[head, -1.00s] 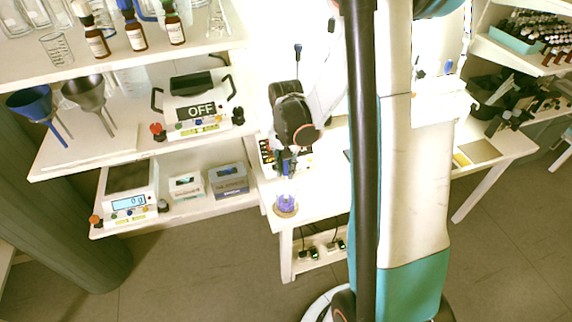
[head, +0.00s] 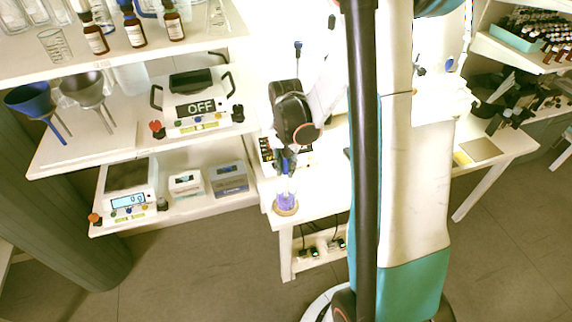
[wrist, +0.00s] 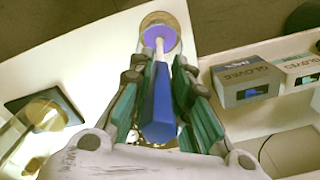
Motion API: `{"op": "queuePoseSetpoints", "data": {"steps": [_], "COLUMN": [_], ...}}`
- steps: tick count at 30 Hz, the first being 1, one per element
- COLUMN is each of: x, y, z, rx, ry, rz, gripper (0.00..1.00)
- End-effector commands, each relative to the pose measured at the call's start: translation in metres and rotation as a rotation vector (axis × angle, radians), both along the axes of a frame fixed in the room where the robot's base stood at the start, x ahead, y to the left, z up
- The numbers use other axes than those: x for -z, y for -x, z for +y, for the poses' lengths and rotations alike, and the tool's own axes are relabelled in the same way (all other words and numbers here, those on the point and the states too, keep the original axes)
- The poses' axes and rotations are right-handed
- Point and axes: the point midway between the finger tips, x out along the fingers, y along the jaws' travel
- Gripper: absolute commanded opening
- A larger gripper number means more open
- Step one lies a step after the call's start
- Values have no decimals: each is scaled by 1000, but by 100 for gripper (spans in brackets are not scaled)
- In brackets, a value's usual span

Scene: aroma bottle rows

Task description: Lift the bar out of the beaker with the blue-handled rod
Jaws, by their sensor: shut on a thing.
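My gripper (wrist: 161,84) is shut on the blue handle (wrist: 159,115) of the rod in the wrist view. In the head view my gripper (head: 285,160) is small, above the beaker. The rod's pale shaft (wrist: 160,49) runs from the handle toward the beaker (wrist: 158,33), which holds purple liquid. In the head view the glass beaker (head: 286,190) stands near the table's front corner on a tan round base (head: 286,211). The rod's far end meets the purple area; its exact depth is unclear. I cannot make out the bar.
The white table (head: 325,190) ends just in front of the beaker. Shelves to the left hold a hot plate reading OFF (head: 197,110), a balance (head: 128,201), funnels and bottles. Glove boxes (wrist: 246,80) show right of my gripper in the wrist view.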

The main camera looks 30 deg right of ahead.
Motion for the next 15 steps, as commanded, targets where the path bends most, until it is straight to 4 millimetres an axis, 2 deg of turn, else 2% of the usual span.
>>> {"op": "queuePoseSetpoints", "data": {"steps": [7,15], "x": [-2,-15], "y": [0,0], "z": [0,0], "rx": [0,0], "ry": [0,0], "rz": [0,0], "gripper": [0,0]}}
